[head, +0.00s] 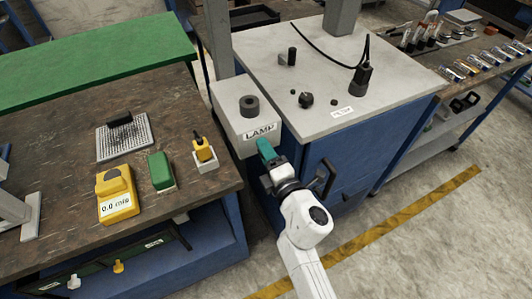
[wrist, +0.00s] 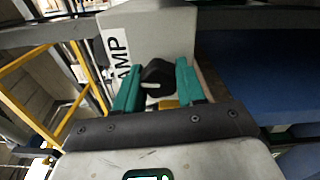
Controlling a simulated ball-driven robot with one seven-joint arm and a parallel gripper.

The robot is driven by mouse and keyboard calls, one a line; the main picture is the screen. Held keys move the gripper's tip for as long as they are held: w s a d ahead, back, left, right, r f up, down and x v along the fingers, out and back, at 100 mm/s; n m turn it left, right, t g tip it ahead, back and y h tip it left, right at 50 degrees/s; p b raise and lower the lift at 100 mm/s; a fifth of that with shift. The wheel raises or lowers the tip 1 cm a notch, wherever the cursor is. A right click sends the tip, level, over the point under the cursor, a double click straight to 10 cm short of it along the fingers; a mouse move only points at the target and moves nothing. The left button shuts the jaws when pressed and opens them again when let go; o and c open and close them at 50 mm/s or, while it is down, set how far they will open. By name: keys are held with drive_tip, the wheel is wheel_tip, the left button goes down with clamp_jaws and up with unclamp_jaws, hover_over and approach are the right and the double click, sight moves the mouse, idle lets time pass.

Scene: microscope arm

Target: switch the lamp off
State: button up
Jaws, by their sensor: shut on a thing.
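The grey lamp box (head: 236,122) with a LAMP label stands against the left side of the grey-topped cabinet. It also shows in the wrist view (wrist: 165,30), with its label partly cut. A black knob (wrist: 157,72) with a light pointer mark sits on the box's front face. My gripper (head: 265,149) is at that face, just below the label, and hides the knob in the head view. In the wrist view its teal fingers are on either side of the knob, shut on it. A dark round cylinder (head: 249,106) stands on top of the box.
The blue cabinet (head: 400,100) carries a FILTER label, small knobs and a black cabled part (head: 362,78). A dark handle (head: 325,178) juts out near my wrist. The left workbench (head: 60,165) holds a yellow meter (head: 117,195) and a green block (head: 161,171).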

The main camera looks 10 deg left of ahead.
drive_tip(key=shift+f+n, duration=0.1)
drive_tip(key=shift+n, duration=0.6)
drive_tip(key=shift+s+a, duration=0.1)
drive_tip(key=o, duration=1.1)
drive_tip(key=shift+c, duration=0.2)
drive_tip(key=p+v, duration=0.1)
drive_tip(key=v, duration=0.9)
drive_tip(key=shift+s+d+p, duration=0.25)
drive_tip(key=shift+d+p, duration=0.05)
